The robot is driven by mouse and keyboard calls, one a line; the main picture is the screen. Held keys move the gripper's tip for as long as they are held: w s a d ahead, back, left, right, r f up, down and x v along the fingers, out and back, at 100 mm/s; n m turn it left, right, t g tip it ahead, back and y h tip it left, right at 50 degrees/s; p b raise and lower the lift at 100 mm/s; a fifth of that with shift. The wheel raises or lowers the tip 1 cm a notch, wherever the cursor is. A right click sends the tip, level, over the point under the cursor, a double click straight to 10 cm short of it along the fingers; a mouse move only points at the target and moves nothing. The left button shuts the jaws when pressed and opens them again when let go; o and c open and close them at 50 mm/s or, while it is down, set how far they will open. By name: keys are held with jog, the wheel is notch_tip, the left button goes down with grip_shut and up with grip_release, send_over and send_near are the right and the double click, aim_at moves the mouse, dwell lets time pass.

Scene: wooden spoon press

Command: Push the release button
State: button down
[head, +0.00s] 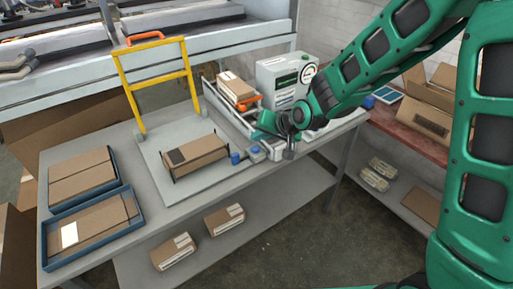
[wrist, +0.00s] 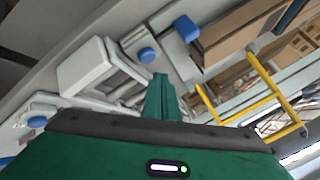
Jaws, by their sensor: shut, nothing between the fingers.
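My gripper (head: 264,128) is at the front right of the workbench in the head view, close above its front edge. In the wrist view its green fingers (wrist: 160,96) are together, with nothing between them. A round blue button (wrist: 147,54) on a pale grey mount shows just beyond the fingertips, apart from them in the picture. A larger blue block (wrist: 187,28) is beside it. In the head view two blue parts show left of my gripper, a left one (head: 235,158) and a right one (head: 255,149). I cannot tell which part is the release button.
A carton (head: 205,153) lies on a grey plate below a yellow frame (head: 155,75) with an orange grip. Behind my gripper are another carton (head: 235,87) and a white box with a dial (head: 285,78). Blue trays (head: 90,232) stand at left.

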aim_at(258, 150)
jog(key=shift+f, duration=0.65)
jog(key=shift+s+f, duration=0.1)
dwell(1.6)
jog(key=shift+f, duration=0.25)
jog(key=shift+s+f, duration=0.1)
jog(key=shift+f, duration=0.4)
dwell(0.8)
jog(key=shift+r, duration=0.95)
jog(key=shift+r, duration=2.5)
